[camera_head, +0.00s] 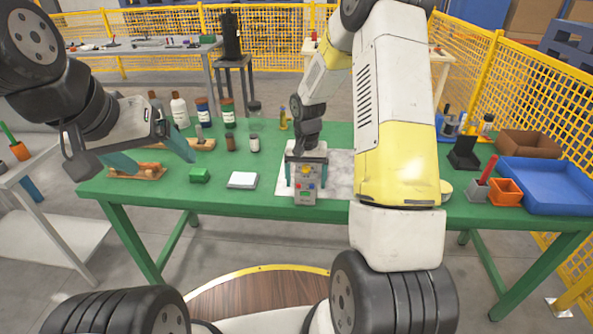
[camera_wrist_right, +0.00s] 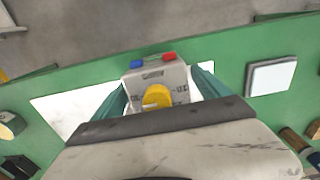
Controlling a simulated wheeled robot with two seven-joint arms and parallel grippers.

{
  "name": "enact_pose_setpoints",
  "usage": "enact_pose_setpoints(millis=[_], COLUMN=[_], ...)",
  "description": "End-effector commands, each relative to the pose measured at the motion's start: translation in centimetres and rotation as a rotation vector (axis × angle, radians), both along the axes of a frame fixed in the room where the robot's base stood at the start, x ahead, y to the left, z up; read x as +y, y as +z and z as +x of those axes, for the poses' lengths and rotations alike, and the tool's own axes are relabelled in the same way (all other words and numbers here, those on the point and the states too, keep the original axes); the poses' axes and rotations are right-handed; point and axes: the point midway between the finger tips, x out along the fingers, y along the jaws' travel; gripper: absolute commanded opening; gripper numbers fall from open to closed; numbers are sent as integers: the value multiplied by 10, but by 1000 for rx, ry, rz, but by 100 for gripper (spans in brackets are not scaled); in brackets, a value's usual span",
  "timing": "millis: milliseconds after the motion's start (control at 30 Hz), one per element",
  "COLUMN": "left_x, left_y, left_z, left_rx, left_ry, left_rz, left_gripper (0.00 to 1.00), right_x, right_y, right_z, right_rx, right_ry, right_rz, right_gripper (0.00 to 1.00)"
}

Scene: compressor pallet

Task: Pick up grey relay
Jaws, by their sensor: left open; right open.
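The grey relay (camera_head: 305,191), a small box with a yellow knob and red and blue parts, sits on the green table near its front edge. In the right wrist view the relay (camera_wrist_right: 158,80) lies between the two teal fingers of my right gripper (camera_wrist_right: 158,97). My right gripper (camera_head: 306,178) is open around the relay, one finger on each side; contact cannot be told. My left gripper (camera_head: 152,158) is open and empty above the left part of the table.
At the right are a blue tray (camera_head: 550,205), an orange bin (camera_head: 506,193) and a brown bin (camera_head: 528,144).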

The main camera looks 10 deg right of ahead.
Motion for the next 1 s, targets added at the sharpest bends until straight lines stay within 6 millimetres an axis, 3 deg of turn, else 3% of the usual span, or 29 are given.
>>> enact_pose_setpoints(millis=[67,500,800,1000], left_x=[0,0,0,0], left_y=[0,0,0,0], left_z=[0,0,0,0], left_rx=[0,0,0,0], left_ry=[0,0,0,0], left_rz=[0,0,0,0], left_gripper=[85,85,85,85], right_x=[0,0,0,0], right_y=[0,1,3,18], right_z=[0,0,1,1], right_rx=[0,0,-2,-3], right_ry=[0,0,0,1], right_rz=[0,0,0,0], right_gripper=[85,1,1,1])
